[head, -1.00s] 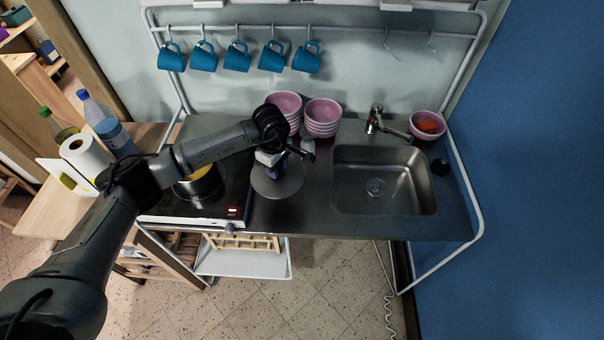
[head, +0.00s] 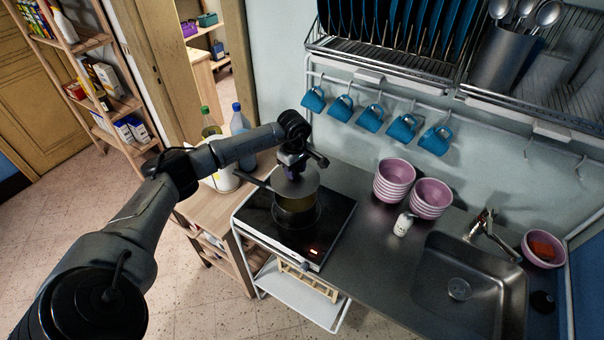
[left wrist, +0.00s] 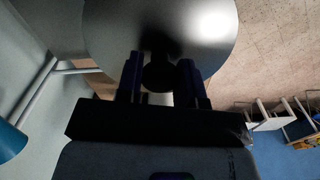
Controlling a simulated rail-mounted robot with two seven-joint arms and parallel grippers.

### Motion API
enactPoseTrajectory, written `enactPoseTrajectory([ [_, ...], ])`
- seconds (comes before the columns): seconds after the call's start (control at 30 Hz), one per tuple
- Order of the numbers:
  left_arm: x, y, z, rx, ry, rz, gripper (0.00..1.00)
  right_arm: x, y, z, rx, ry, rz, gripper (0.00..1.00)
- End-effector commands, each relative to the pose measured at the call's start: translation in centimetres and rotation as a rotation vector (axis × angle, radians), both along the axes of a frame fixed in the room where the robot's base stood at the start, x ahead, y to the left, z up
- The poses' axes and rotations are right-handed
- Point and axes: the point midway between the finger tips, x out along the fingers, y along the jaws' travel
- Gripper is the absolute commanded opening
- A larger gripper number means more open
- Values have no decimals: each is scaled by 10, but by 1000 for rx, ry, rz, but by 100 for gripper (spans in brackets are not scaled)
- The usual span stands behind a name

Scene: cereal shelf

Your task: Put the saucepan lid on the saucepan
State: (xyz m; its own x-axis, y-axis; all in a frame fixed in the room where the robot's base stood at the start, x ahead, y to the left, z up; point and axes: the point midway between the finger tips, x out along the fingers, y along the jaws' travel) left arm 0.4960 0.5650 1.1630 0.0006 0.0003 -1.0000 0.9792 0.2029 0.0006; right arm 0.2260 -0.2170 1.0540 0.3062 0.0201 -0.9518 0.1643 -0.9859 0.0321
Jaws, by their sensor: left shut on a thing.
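The saucepan (head: 298,217) stands on the black hob, its dark handle pointing to the upper left. Yellowish contents show inside it below the lid. The round grey saucepan lid (head: 304,187) is above the saucepan, covering its far part in the head view; a gap seems to remain between them. My left gripper (head: 292,168) is above the lid and shut on its knob. In the left wrist view the lid (left wrist: 190,30) fills the top, with its dark knob between the fingers (left wrist: 160,78). The saucepan is hidden there. My right gripper is not in view.
The hob (head: 338,215) is beside the steel counter. Pink bowl stacks (head: 394,182), a small white shaker (head: 403,224) and the sink (head: 470,290) are to the right. Bottles (head: 240,130) stand on the wooden table behind my arm. Blue mugs (head: 371,118) hang above.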

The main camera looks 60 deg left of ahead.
Motion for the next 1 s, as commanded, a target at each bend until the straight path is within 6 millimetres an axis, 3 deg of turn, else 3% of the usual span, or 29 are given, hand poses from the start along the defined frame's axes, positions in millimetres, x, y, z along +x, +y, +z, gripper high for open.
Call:
enactPoseTrajectory([
  [0.27, 0, 0, -12, -1, 0, 1, 9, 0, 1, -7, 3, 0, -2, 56],
  [0.8, 0, 0, -56, 1, 1, 1, 9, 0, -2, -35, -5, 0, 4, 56],
  [1.0, 0, 0, -63, 0, -1, 1, 9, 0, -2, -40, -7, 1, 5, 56],
])
